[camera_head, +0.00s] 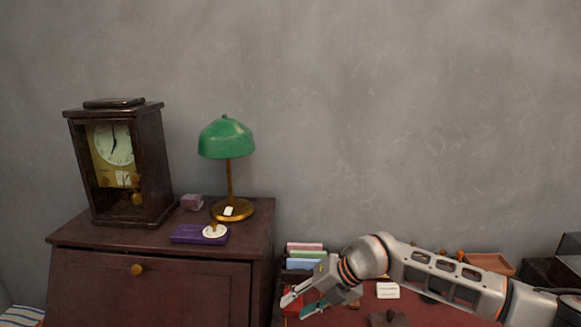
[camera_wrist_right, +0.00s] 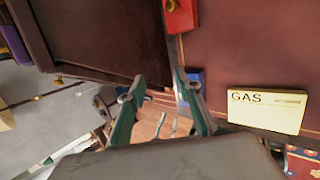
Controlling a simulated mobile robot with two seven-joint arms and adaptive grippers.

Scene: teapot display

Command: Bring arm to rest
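My right arm enters from the right in the head view, above a red-brown desk (camera_head: 420,312). My right gripper (camera_head: 299,301) points left and down near the left end of that desk. Its two fingers are apart. In the wrist view the fingers of my right gripper (camera_wrist_right: 158,80) also stand apart, and I see nothing held between them. My left gripper is in neither view.
A dark cabinet (camera_head: 190,290) at left bears a clock (camera_head: 150,165), a green lamp (camera_head: 227,140) and a purple case (camera_head: 186,234). Books (camera_head: 303,255) and a wooden tray (camera_head: 488,263) stand on the desk. A GAS card (camera_wrist_right: 268,112) lies flat.

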